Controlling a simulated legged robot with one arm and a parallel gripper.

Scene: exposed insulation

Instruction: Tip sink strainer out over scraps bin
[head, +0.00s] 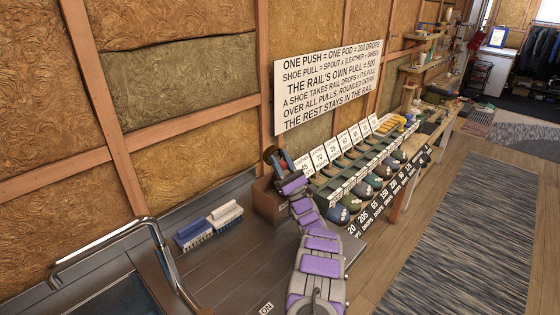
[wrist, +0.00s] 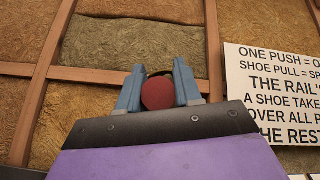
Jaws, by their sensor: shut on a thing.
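My gripper (head: 276,160) is raised above the counter, near the back wall, with its blue fingers shut on a dark round thing (head: 268,154), which looks like the sink strainer. In the wrist view, the fingers (wrist: 159,67) stand on both sides of its dull red, rounded part (wrist: 158,94); a dark edge shows behind. Its contents cannot be seen. A brown open box (head: 266,202), which may be the scraps bin, stands on the counter just below my gripper. My purple arm hides part of it, and its inside is not clear.
The sink (head: 118,300) with a curved metal tap (head: 165,262) is at the lower left. Blue and white brushes (head: 208,226) lie on the dark counter. A rack of shoes (head: 372,175) with labels stands right of the box. Bare counter lies between brushes and box.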

